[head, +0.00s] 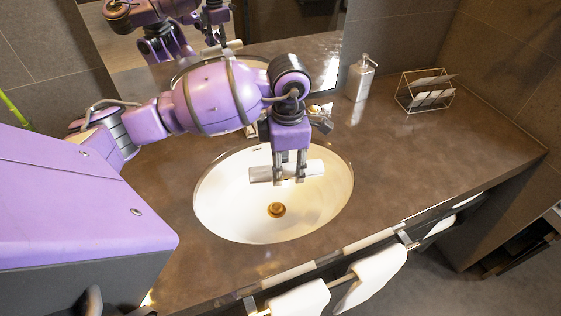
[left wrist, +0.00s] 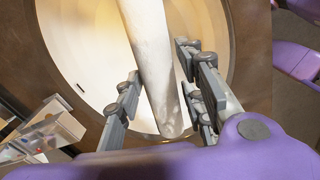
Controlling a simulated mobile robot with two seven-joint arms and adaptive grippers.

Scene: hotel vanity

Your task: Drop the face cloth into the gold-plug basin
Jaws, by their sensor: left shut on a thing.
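The basin (head: 225,215) is an oval white bowl set in the brown counter, with a round gold plug (head: 277,210) at its bottom. My left gripper (head: 289,179) points down over the basin's back half and is shut on the face cloth (head: 262,174), a white rolled shape lying crosswise between the fingers. In the left wrist view the cloth (left wrist: 153,62) runs between the two fingers (left wrist: 160,105), with the white bowl (left wrist: 85,60) behind it. I cannot tell whether the cloth touches the bowl. My right gripper is not in view.
A soap dispenser (head: 361,78) stands on the counter behind the basin to the right. A wire rack (head: 425,92) with white items is farther right. White towels (head: 376,273) hang on a rail at the front edge. The mirror is at the back. The right counter is clear.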

